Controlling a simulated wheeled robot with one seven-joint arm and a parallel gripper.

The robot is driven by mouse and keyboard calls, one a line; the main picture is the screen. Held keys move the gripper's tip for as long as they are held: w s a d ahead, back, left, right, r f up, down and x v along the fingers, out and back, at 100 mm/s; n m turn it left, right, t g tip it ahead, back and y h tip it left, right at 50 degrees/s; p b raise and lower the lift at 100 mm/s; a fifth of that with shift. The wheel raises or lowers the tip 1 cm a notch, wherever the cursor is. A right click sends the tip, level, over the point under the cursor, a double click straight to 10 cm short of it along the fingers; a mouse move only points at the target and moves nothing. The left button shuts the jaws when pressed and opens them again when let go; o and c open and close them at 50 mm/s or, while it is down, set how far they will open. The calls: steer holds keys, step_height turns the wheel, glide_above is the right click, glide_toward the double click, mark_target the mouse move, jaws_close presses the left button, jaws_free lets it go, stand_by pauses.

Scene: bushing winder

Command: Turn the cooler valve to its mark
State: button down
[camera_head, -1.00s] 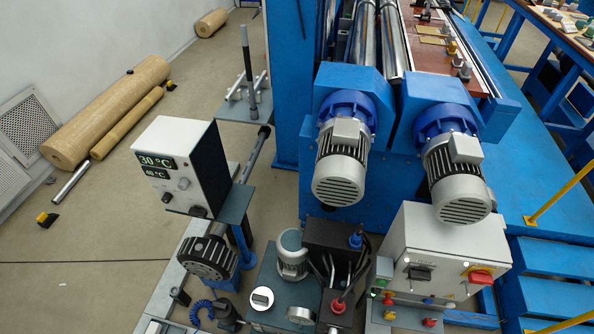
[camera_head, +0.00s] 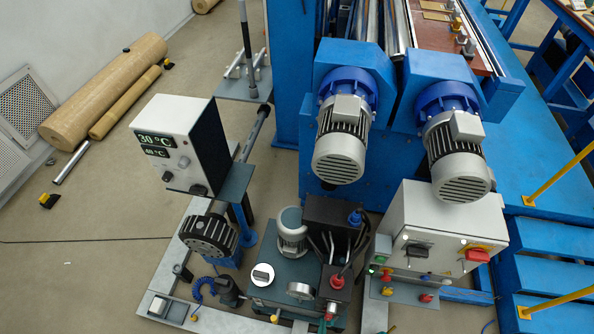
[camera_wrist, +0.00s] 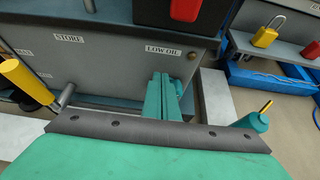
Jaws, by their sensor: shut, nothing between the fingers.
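My gripper (camera_wrist: 161,82) shows as two teal fingers close together, shut and empty, in front of the grey oil tank (camera_wrist: 105,70). A small teal part of it also shows at the bottom edge of the head view (camera_head: 323,324). A yellow handle (camera_wrist: 22,80) on a grey stem stands left of the fingers, apart from them. It may be the cooler valve's lever, but no label or mark confirms this. A small yellow piece (camera_head: 275,318) shows low on the tank front in the head view. The tank carries STORE and LOW OIL labels.
A red block (camera_wrist: 186,8) sits above the tank. A teal can (camera_wrist: 254,121) with a yellow spout stands right of the fingers. Yellow and red padlocks (camera_wrist: 268,32) lie on a shelf beyond. A control cabinet (camera_head: 440,240) and two motors (camera_head: 342,150) stand close behind.

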steer(key=shift+a+f, duration=0.1)
steer(key=shift+a, duration=0.2)
stand_by(0.4)
steer(key=shift+w+a, duration=0.1)
steer(key=s+a, duration=0.1)
steer(key=s, duration=0.5)
steer(key=shift+a+r, duration=0.15)
steer(key=shift+r, duration=0.25)
steer(key=w+d, duration=0.5)
steer(key=shift+d, duration=0.3)
stand_by(0.8)
